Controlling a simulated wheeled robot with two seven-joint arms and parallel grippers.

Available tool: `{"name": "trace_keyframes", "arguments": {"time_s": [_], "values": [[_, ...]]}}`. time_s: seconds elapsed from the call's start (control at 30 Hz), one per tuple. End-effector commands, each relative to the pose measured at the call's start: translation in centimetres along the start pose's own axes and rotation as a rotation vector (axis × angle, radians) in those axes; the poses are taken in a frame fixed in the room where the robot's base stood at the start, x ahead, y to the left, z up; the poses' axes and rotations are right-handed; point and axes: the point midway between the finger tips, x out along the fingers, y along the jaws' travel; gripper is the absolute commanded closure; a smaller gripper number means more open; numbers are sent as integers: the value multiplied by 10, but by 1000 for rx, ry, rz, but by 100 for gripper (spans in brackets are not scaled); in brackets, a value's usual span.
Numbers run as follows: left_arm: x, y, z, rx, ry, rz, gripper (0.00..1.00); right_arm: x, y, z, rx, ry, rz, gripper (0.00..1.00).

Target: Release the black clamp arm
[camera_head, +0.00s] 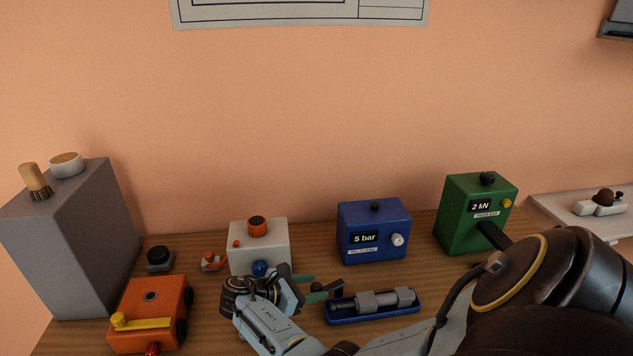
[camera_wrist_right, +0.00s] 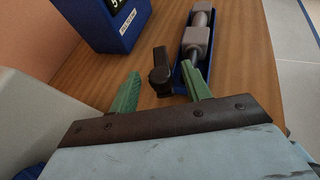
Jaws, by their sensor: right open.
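The black clamp arm (camera_head: 334,287) shows beside the left end of a blue tray (camera_head: 375,316). In the right wrist view the black clamp arm (camera_wrist_right: 160,74) stands upright between the two green fingertips, with space on both sides. My right gripper (camera_head: 312,288) is open and empty; its fingers also show in the right wrist view (camera_wrist_right: 161,76). The right finger overlaps the tray's near end there; I cannot tell if they touch. A grey stepped shaft (camera_head: 376,299) lies in the tray. My left gripper is out of view.
A blue box (camera_head: 374,232) reading 5 bar stands behind the tray, and a green box (camera_head: 475,213) reading 2 kN to its right. A white box (camera_head: 258,240) with an orange knob is behind my gripper. An orange block (camera_head: 150,305) and a tall grey block (camera_head: 70,240) stand left.

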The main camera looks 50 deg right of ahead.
Motion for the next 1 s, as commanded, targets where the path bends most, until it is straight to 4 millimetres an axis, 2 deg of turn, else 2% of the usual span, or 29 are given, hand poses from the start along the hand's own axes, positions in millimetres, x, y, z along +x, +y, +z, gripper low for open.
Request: {"name": "trace_keyframes", "arguments": {"time_s": [0.3,0.5,0.7,0.93,1.0], "values": [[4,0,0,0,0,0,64,-73,0,-1,0,2,3,52],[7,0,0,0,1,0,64,-104,0,0,0,0,2,52],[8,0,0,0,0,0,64,-115,0,0,0,-1,-1,52],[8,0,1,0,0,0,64,-116,0,0,0,-1,-1,52],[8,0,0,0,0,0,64,-115,0,0,0,-1,-1,61]]}}
